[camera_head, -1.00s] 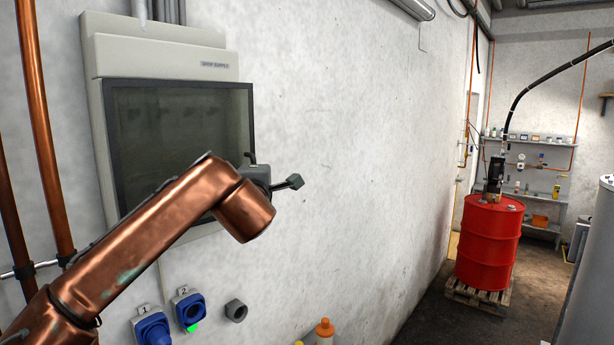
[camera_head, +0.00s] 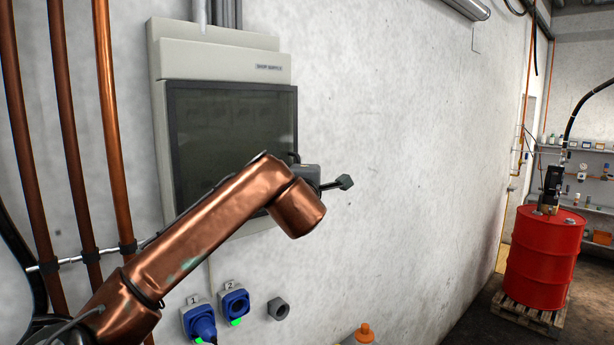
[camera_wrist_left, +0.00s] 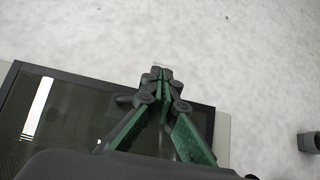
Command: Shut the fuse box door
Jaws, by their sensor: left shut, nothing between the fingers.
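The grey fuse box (camera_head: 215,62) hangs on the wall. Its door (camera_head: 232,135) has a dark frame and dark glass and lies flat or nearly flat over the box; I cannot tell if a thin gap remains. A small dark piece, possibly a handle (camera_head: 294,156), shows at the door's right edge. My left gripper (camera_head: 345,182) is shut and empty, just right of the door's lower right part. In the left wrist view its fingertips (camera_wrist_left: 161,73) reach past the door's edge (camera_wrist_left: 60,77) over bare wall; contact is unclear. My right gripper is out of view.
Copper pipes (camera_head: 110,130) run down the wall left of the box. Two blue sockets (camera_head: 235,303) and a grey hexagonal block (camera_head: 278,309) sit below it. A red drum (camera_head: 543,258) stands on a pallet at the right. The wall right of the box is bare.

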